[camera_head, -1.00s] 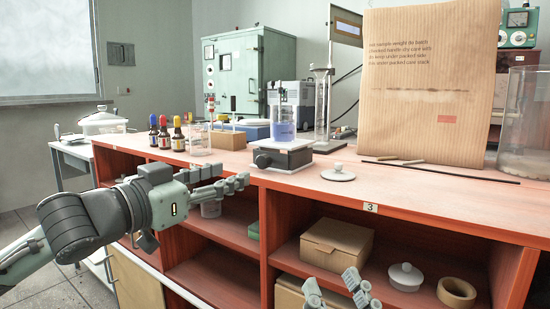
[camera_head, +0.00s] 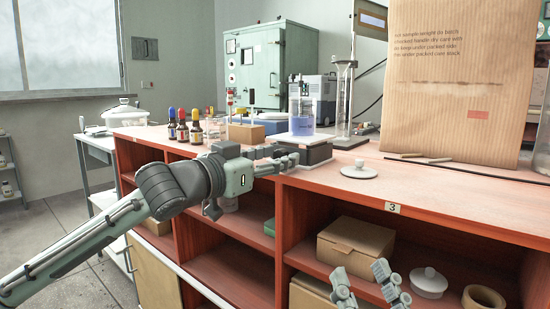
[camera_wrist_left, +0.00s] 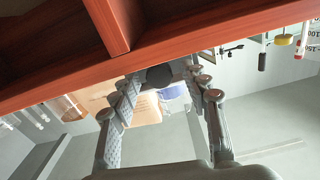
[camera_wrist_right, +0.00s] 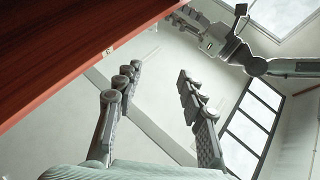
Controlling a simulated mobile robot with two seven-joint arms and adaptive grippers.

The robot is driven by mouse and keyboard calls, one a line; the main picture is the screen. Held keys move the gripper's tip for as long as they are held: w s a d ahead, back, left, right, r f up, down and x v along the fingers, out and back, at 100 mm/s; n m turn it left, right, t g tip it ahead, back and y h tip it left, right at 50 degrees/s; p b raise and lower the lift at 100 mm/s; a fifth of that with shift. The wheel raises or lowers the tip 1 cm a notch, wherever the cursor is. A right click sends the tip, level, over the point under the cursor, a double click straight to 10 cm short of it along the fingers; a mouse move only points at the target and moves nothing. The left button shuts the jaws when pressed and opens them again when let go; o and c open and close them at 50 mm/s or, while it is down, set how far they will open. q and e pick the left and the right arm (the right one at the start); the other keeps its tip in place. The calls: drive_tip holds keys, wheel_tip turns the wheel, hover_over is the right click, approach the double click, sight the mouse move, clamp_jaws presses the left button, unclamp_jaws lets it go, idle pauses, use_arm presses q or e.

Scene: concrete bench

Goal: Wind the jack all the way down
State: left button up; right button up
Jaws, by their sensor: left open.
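The lab jack (camera_head: 319,154) is a low dark block with a pale top plate (camera_head: 303,139), standing at the front edge of the red bench top. A glass beaker of blue liquid (camera_head: 302,118) stands on the plate. My left gripper (camera_head: 287,158) is open at the jack's knob side and hides the knob in the head view. In the left wrist view the dark round knob (camera_wrist_left: 160,75) shows between the tips of the open left gripper (camera_wrist_left: 164,76); contact cannot be told. My right gripper (camera_head: 361,270) is open and empty, low in front of the shelves; it also shows in the right wrist view (camera_wrist_right: 156,72).
A white lid (camera_head: 358,171) lies on the red bench top (camera_head: 440,190) right of the jack. Small dropper bottles (camera_head: 183,130) and a wooden block (camera_head: 246,133) stand to the left. A tall cylinder (camera_head: 343,100) and a brown paper bag (camera_head: 455,80) stand behind.

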use_arm(q)
clamp_jaws()
use_arm(e)
drive_tip(key=shift+w, duration=0.1)
use_arm(q)
drive_tip(key=n+p, duration=0.2)
drive_tip(key=p, duration=0.1)
drive_tip(key=shift+r, duration=0.1)
drive_tip(key=shift+n+p, duration=0.8)
drive_tip(key=shift+p, duration=0.1)
use_arm(e)
drive_tip(key=w+d+f+g+h, duration=0.1)
drive_tip(key=d+f+g+h, duration=0.1)
drive_tip(key=f+g, duration=0.45)
drive_tip(key=w+d+f+g+h, duration=0.1)
drive_tip(key=d+f+g+h, duration=0.2)
drive_tip(key=f, duration=0.7)
use_arm(q)
drive_tip(key=shift+n+p, duration=0.5)
drive_tip(key=shift+p, duration=0.15)
drive_tip(key=shift+n+p, duration=0.6)
drive_tip(key=shift+p, duration=0.1)
use_arm(e)
drive_tip(key=s+d+f+m+g+h, duration=0.1)
drive_tip(key=s+d+f+g+h, duration=0.3)
drive_tip(key=s+d+f+g, duration=0.3)
drive_tip(key=s+d+f, duration=0.2)
drive_tip(key=d+f, duration=0.1)
drive_tip(key=shift+d, duration=0.25)
